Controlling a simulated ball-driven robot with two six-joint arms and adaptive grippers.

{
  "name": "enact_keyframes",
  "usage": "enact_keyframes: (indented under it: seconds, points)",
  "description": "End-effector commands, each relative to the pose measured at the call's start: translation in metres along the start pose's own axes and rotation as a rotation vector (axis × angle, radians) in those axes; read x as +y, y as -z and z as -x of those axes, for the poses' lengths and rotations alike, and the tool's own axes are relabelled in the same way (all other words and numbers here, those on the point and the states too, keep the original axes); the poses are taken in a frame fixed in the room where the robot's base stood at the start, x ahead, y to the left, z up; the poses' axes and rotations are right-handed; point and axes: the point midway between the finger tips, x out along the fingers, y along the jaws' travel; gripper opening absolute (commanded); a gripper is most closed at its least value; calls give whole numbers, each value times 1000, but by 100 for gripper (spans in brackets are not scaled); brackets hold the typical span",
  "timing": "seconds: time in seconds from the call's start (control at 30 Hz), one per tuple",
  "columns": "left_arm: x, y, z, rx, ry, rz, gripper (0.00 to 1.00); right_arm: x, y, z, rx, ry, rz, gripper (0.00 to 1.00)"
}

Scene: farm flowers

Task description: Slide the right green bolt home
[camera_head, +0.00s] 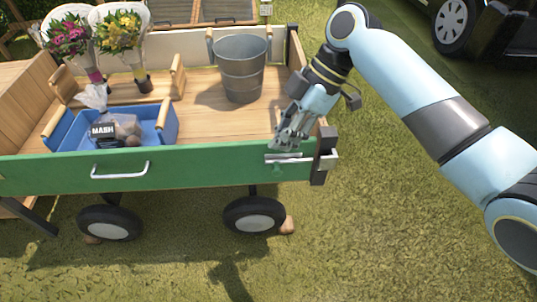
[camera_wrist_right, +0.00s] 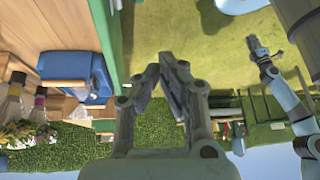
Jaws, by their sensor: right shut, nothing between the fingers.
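The right green bolt (camera_head: 284,158) is a metal bar on the right end of the cart's green board (camera_head: 200,165). A small green piece shows just under it. My right gripper (camera_head: 284,142) is shut and empty, right at the top edge of the board, just above the bolt. I cannot tell whether it touches the bolt. In the right wrist view its fingers (camera_wrist_right: 170,62) come together at the tips beside the green board (camera_wrist_right: 107,40); the bolt is not clear there. My left gripper (camera_wrist_right: 256,46) shows small in that view, apart from the cart, its jaws too small to tell.
A metal corner bracket (camera_head: 325,155) is right of the bolt. A metal bucket (camera_head: 239,72) stands on the cart bed behind. A blue crate (camera_head: 165,125) and flower bouquets (camera_head: 120,32) are at the left. A white handle (camera_head: 120,170) is on the board. Open grass lies in front.

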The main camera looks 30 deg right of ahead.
Motion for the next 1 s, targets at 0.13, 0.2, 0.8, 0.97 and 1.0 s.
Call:
enact_keyframes:
  seconds: [0.13, 0.2, 0.8, 0.97, 1.0]
  points:
    - [0, 1, 4, 1, 0, 0, 0, 20, 11, 20, -1, -43, 23, 0]
    - [0, 1, 4, 1, 0, 0, 0, 22, 13, 22, -1, -48, 25, 0]
    - [0, -3, -6, -4, 0, 0, 0, 23, 12, -20, 2, -45, 18, 0]
    - [1, -6, -15, -8, 0, -1, 0, 25, 11, -56, 2, -44, 19, 0]
    - [1, -6, -17, -9, 0, -1, 0, 25, 11, -64, 2, -44, 19, 0]
